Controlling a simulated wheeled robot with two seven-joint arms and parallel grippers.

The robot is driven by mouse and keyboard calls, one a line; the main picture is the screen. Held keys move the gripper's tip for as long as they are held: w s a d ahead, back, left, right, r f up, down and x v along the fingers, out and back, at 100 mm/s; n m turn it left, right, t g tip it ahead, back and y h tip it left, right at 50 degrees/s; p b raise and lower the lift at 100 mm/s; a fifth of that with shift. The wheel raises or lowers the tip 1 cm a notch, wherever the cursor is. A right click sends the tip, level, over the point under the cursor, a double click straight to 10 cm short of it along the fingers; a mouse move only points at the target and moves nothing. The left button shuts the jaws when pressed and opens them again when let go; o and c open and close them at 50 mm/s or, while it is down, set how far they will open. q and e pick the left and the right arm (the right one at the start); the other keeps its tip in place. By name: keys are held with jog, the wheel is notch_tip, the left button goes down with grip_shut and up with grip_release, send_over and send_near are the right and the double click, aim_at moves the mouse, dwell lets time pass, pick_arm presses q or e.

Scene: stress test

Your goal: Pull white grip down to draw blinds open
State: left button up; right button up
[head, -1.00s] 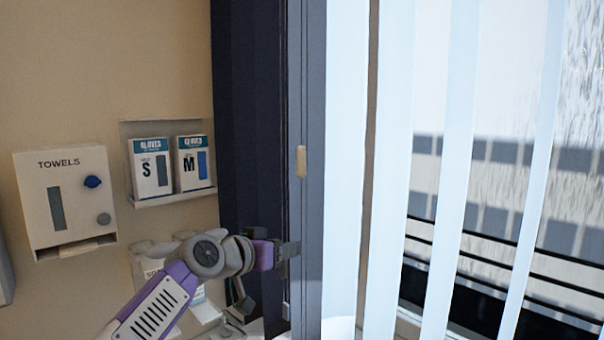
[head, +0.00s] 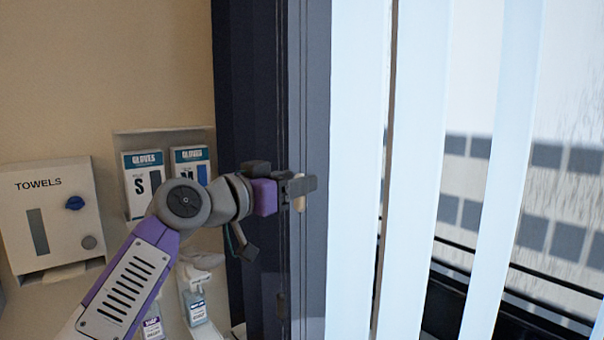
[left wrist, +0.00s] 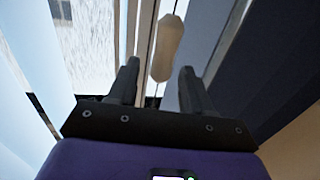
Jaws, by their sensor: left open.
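The white grip (head: 299,203) hangs on a thin cord in front of the dark window frame, left of the blinds. It looks cream-coloured and oblong. My left gripper (head: 298,186) is right at it in the head view and covers its upper part. In the left wrist view the grip (left wrist: 167,48) shows beyond and between the two fingertips of my open left gripper (left wrist: 160,76). I cannot tell whether a finger touches it. The vertical white blinds (head: 415,170) hang to the right with gaps between the slats. My right gripper is not in view.
A towel dispenser (head: 48,215) and a rack with glove boxes (head: 143,185) are on the wall at the left. Bottles (head: 195,305) stand below my left arm. A dark curtain (head: 245,80) hangs left of the window frame.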

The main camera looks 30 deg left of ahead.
pick_arm(q)
jog(key=shift+x, duration=1)
jog(key=shift+c, duration=0.4)
grip_shut()
